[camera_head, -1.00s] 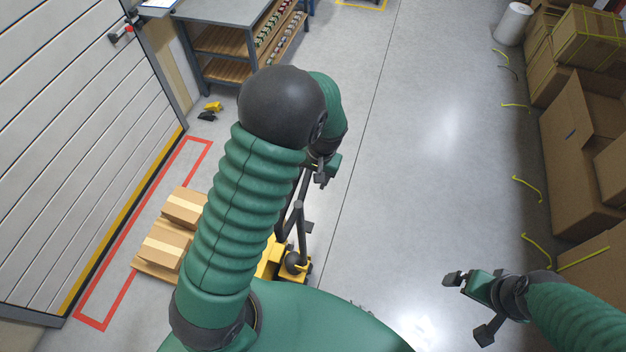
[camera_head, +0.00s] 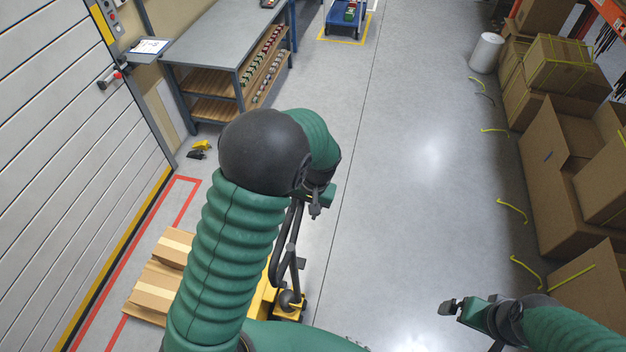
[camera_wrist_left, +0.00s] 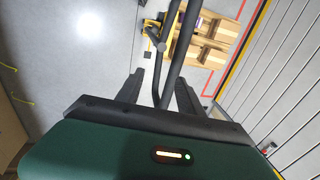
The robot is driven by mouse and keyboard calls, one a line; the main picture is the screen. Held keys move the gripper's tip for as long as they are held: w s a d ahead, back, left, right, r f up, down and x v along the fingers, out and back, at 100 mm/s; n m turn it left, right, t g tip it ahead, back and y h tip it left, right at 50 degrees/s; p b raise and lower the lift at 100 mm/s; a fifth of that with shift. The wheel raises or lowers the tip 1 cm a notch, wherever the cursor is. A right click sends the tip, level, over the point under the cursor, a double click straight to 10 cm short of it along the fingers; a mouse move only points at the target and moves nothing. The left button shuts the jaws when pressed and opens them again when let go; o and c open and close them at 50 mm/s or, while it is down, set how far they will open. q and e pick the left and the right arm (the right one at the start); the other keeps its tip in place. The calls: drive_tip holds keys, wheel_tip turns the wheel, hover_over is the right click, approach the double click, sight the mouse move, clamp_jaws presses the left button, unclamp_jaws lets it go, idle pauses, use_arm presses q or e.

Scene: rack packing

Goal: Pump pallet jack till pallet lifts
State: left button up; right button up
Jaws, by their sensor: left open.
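The yellow pallet jack (camera_head: 288,306) stands at lower centre in the head view, partly hidden behind my left arm. Its dark handle (camera_head: 293,250) rises toward my left gripper (camera_head: 316,208). In the left wrist view my left gripper (camera_wrist_left: 158,92) is open. The looped end of the handle (camera_wrist_left: 163,82) lies between its fingers, which are not closed on it. The wooden pallet (camera_head: 138,303) carries cardboard boxes (camera_head: 152,286) and appears low, near the floor; its fit on the forks is hidden. My right gripper (camera_head: 470,328) is open and empty at lower right.
A grey workbench (camera_head: 215,42) with shelves stands at the back left. A shutter door (camera_head: 60,150) and red floor marking (camera_head: 188,183) are at left. Cardboard boxes (camera_head: 560,150) line the right side. The middle floor is clear.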

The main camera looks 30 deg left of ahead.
use_arm(q)
wheel_tip(320, 180, up, 11)
drive_tip(key=w, duration=0.1)
drive_tip(key=shift+d+r, duration=0.15)
drive_tip(key=shift+d, duration=0.3)
use_arm(e)
drive_tip(key=shift+w+a+r, duration=0.25)
drive_tip(key=shift+w+a, duration=0.05)
drive_tip(key=shift+a, duration=0.4)
use_arm(q)
drive_tip(key=shift+w+d, duration=0.15)
drive_tip(key=shift+d, duration=0.1)
use_arm(e)
drive_tip(key=shift+w+d+f, duration=0.1)
drive_tip(key=shift+d, duration=0.15)
